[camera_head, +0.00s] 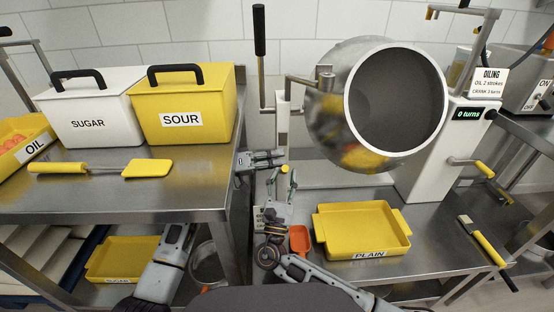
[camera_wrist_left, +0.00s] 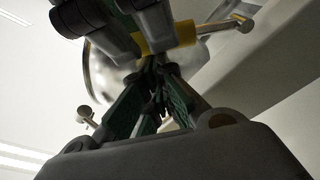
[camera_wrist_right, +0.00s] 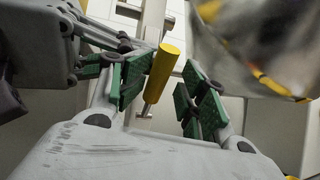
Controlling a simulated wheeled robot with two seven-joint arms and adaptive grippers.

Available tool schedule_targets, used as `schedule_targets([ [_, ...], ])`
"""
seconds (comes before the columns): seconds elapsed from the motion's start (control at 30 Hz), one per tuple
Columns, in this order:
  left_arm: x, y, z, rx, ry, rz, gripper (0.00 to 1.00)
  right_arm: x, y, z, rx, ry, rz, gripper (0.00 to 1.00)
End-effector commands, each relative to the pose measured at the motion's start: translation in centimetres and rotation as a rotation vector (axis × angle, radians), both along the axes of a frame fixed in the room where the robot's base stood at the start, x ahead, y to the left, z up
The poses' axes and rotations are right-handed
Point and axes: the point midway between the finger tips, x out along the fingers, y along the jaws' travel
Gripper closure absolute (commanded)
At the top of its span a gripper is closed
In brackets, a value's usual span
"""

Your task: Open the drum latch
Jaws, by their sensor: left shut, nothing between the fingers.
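The steel drum (camera_head: 330,125) stands with its round mouth facing forward. A yellow-gripped handle (camera_head: 284,169) sits at the drum's lower left; I take it for the latch handle. In the right wrist view the yellow grip (camera_wrist_right: 163,72) on a metal rod stands between the spread green-padded fingers of my right gripper (camera_wrist_right: 158,88), with a gap on its right. My right gripper (camera_head: 280,182) is open below the handle in the head view. My left gripper (camera_head: 278,157) is shut and empty, close beside it. Its shut fingers (camera_wrist_left: 156,70) show below the drum in the left wrist view.
A steel table (camera_head: 100,190) at left holds white SUGAR (camera_head: 92,120) and yellow SOUR (camera_head: 185,118) bins. A yellow PLAIN tray (camera_head: 362,228) lies below the drum. A black-gripped lever (camera_head: 259,40) rises left of the drum. The two grippers are crowded together.

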Motion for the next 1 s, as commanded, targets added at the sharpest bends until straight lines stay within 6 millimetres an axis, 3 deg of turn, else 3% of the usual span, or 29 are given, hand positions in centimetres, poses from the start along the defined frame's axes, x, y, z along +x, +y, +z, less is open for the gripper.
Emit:
schedule_targets([
  [0.5, 0.1, 0.0, 0.1, -0.002, -0.001, 0.001, 1.00, -4.3, 1.2, -3.2, 0.000, 0.004, 0.003, 0.58],
  [1.0, 0.0, 0.0, 0.1, -0.002, -0.001, 0.001, 1.00, -5.0, 1.4, -3.7, -0.001, 0.002, 0.003, 0.58],
])
